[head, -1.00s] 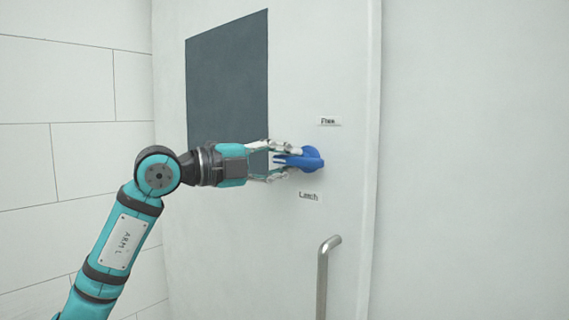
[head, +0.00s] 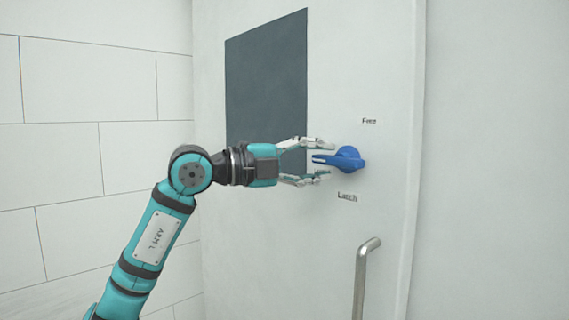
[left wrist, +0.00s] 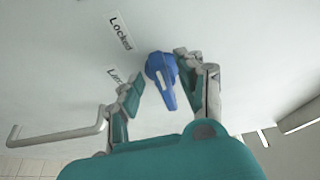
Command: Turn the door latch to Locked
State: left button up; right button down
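The blue door latch (head: 349,158) is mounted on the pale door, with its lever pointing left in the head view. It also shows in the left wrist view (left wrist: 161,72). My left gripper (head: 326,160) is open, with one finger above the lever and one below it. In the left wrist view the lever lies between the two fingers, with gaps visible. A "Locked" label (left wrist: 121,33) shows in the left wrist view. My right gripper is not in view.
A metal door handle (head: 364,275) stands out below the latch, and shows in the left wrist view (left wrist: 60,132). A dark window panel (head: 266,75) is behind my left gripper. White tiled wall (head: 100,160) lies to the left.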

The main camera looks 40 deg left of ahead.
pick_arm(q)
jog(key=v, duration=1)
jog(key=shift+s, duration=0.3)
jog(key=shift+a, duration=0.1)
